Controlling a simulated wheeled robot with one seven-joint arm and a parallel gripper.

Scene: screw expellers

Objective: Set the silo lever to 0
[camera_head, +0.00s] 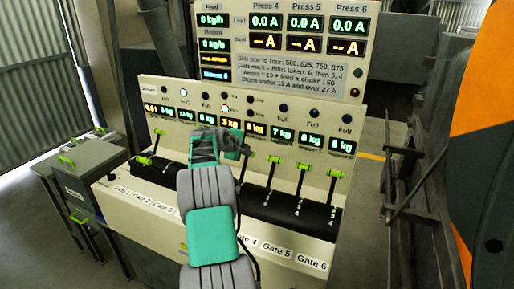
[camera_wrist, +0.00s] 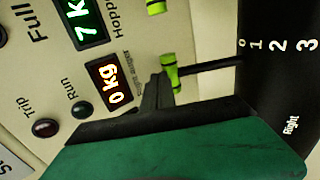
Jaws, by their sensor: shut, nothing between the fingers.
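A row of levers with lime-green handles runs along the control console (camera_head: 215,235); which one is the silo lever I cannot read. Two handles, an upper left one (camera_head: 160,131) and a lower left one (camera_head: 143,160), stand left of my arm. My gripper (camera_head: 236,146) is shut and empty at the middle of the panel, and my arm hides part of the row. In the wrist view its dark fingertips (camera_wrist: 152,95) are close beside a green handle (camera_wrist: 170,78); contact is unclear. That lever's rod meets the black drum (camera_wrist: 275,85) near 0; "Right" is printed by it.
More levers (camera_head: 304,165) stand to the right, above labels for several gates. Displays and lamps line the panel behind, and a readings board (camera_head: 290,50) rises above. A grey cabinet (camera_head: 85,165) is at left; an orange and black machine (camera_head: 490,130) is at right.

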